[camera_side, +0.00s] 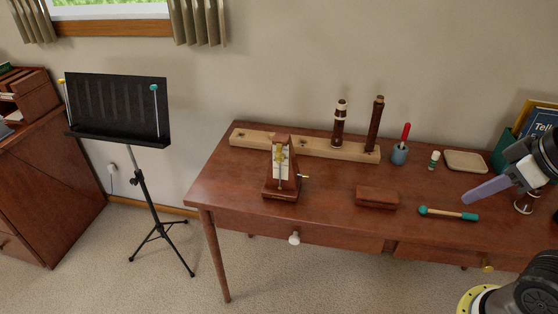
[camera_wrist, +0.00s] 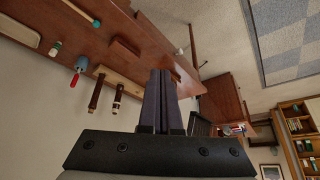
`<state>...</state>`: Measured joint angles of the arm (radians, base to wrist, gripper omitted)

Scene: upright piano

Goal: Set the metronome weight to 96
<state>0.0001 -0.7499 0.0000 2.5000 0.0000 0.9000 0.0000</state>
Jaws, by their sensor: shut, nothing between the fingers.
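The metronome (camera_side: 284,184) stands upright on the brown desk, left of its middle, in the side view. It has a dark wooden body, a pale front plate and a yellowish metal part near the top, which may be the weight. The scale numbers are too small to read. My gripper (camera_side: 466,197) is at the right end of the desk, far from the metronome, with its fingers pointing left. In the wrist view my gripper (camera_wrist: 160,72) has its two fingers together and empty, and they cover part of the desk where the metronome may be.
A wooden rack (camera_side: 350,150) with two dark woodwind pieces stands behind the metronome. A music stand (camera_side: 118,105) is left.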

